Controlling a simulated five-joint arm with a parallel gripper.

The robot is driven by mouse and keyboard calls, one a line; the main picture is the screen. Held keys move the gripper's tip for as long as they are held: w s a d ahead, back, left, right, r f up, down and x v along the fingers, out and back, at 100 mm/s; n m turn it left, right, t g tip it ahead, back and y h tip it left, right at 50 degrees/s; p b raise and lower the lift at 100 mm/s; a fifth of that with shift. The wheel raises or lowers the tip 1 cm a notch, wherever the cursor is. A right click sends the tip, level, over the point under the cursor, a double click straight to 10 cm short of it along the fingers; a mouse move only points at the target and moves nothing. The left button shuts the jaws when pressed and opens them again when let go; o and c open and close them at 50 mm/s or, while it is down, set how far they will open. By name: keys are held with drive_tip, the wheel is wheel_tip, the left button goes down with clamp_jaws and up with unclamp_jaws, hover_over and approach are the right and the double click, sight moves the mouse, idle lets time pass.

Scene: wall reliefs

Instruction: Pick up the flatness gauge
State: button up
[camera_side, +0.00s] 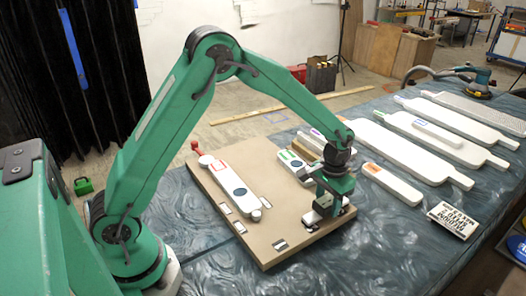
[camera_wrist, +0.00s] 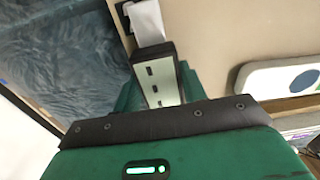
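I cannot tell for certain which thing is the flatness gauge. A long white bar with a red outline and a dark blue disc (camera_side: 231,179) lies on the brown board. A shorter white piece with a green mark (camera_side: 291,160) lies right of it. My gripper (camera_side: 325,205) is low over the board's right part, by a small white piece (camera_side: 310,217). In the wrist view, a dark-framed block with a pale, black-marked face (camera_wrist: 161,82) shows between green parts of my gripper, near a white strip (camera_wrist: 146,20). The fingertips are not clear, so I cannot tell their opening.
The brown board (camera_side: 205,190) lies on a blue patterned table top (camera_side: 385,240), with small black-and-white pieces along its front edge. Several long white boards (camera_side: 400,140) lie to the right, with a lettered sign (camera_side: 453,219) in front of them. A white piece with a dark disc (camera_wrist: 280,78) shows in the wrist view.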

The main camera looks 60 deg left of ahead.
sight(329, 201)
drive_tip(key=c, duration=0.3)
drive_tip(key=shift+r, duration=0.1)
drive_tip(key=shift+r, duration=0.5)
wheel_tip(329, 201, up, 3)
drive_tip(key=shift+s+d+r, duration=0.1)
drive_tip(key=shift+d+r, duration=0.05)
drive_tip(key=s+d+r, duration=0.6)
drive_tip(key=s+d, duration=0.1)
drive_tip(key=d, duration=0.1)
drive_tip(key=shift+s+d+r, duration=0.2)
drive_tip(key=shift+d+r, duration=0.05)
drive_tip(key=shift+a, duration=0.15)
